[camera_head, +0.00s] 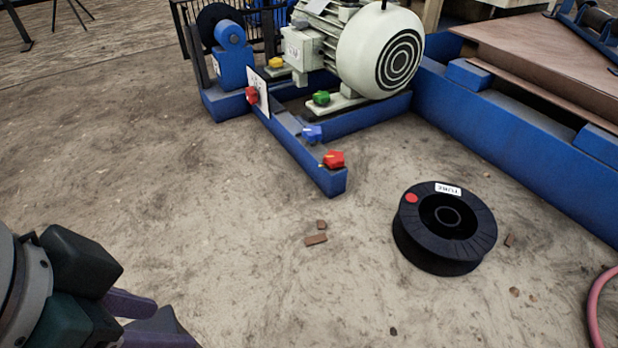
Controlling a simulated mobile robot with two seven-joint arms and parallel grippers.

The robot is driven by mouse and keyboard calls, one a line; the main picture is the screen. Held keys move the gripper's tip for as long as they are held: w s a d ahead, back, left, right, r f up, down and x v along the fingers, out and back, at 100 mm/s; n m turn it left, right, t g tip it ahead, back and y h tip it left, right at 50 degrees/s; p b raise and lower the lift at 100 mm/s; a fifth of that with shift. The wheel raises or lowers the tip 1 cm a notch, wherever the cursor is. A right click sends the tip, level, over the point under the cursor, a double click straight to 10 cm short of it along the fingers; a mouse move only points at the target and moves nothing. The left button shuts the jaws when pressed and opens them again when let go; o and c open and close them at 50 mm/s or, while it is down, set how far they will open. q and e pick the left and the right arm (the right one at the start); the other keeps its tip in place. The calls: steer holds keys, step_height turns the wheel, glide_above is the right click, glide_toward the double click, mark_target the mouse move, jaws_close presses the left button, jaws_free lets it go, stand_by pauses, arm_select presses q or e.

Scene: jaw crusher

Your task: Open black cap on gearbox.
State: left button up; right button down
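I cannot make out a gearbox or a black cap on one in this view. A cream motor (372,52) with black rings on its round end stands on a blue frame (300,150) at the top middle. My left gripper (163,312) is at the lower left, over bare floor and well apart from the motor. Its two purple fingers show partly, cut by the picture's lower edge, and their gap is unclear. I see nothing held in it. My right gripper is not in view.
Red (334,159), blue (312,133), green (321,98) and yellow (276,62) knobs sit around the frame. A large blue structure (510,125) fills the right. A pink hose (594,310) is lower right. The left floor is clear.

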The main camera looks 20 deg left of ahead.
arm_select(q)
steer(key=shift+f, duration=0.25)
steer(key=shift+a, duration=0.1)
arm_select(e)
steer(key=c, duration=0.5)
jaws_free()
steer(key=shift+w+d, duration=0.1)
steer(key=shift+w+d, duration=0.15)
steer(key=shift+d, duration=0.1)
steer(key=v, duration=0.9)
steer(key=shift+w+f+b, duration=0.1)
steer(key=shift+b, duration=0.3)
arm_select(q)
steer(key=shift+f, duration=0.3)
steer(key=shift+r, duration=0.1)
